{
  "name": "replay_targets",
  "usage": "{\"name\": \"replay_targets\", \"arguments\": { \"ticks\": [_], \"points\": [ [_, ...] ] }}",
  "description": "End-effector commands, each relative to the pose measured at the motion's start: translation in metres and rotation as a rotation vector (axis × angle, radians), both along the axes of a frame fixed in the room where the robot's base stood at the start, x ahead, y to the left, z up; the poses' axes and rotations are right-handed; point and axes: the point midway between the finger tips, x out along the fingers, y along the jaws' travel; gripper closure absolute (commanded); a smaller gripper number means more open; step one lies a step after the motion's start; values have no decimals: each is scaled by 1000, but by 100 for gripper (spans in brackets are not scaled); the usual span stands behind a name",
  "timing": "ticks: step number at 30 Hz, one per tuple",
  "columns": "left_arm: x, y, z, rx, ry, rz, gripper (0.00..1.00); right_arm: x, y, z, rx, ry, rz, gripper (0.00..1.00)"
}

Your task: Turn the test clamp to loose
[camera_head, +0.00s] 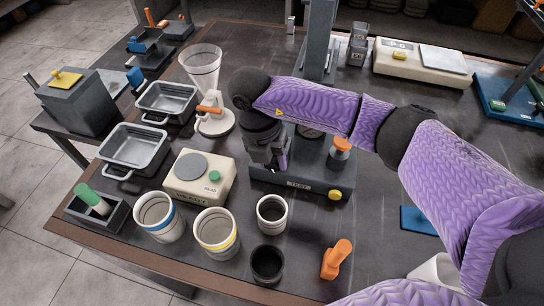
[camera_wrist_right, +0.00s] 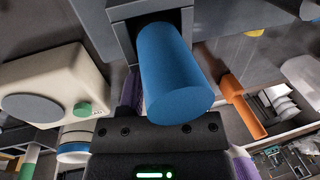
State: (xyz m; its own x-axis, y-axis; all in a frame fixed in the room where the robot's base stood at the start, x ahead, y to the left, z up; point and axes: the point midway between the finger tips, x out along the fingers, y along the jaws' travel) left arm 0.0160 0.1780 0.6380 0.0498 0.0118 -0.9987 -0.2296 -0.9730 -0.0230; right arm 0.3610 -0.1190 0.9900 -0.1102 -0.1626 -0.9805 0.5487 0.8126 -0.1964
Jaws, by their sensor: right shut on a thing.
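The test station is a dark grey base (camera_head: 308,181) with a label that seems to read TEST on its front, in the middle of the table. My right gripper (camera_head: 276,163) reaches down at its left end and hides part of it. In the right wrist view, a blue cylindrical handle (camera_wrist_right: 180,75) sticks out of a grey block (camera_wrist_right: 105,12) close in front of the gripper. The right gripper is shut on this blue handle. The handle is hidden in the head view, and its loose or tight marking cannot be read. My left gripper is out of view.
An orange knob (camera_head: 341,147) and a yellow button (camera_head: 335,195) are on the station's right. A white funnel stand (camera_head: 214,122) is close left. The table's front right is partly clear.

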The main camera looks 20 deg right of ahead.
Motion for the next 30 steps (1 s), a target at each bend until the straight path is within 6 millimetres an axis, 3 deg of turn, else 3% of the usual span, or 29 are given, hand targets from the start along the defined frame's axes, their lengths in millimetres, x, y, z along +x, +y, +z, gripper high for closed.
{"name": "replay_targets", "arguments": {
  "ticks": [3,11,22,30],
  "points": [
    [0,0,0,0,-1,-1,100,1,0,0,0,-2,0,42],
    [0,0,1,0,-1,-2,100,1,0,3,1,-2,0,42],
    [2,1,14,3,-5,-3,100,10,13,83,0,-5,0,42],
    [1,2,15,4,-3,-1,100,11,16,98,1,-2,0,42]
  ]
}}
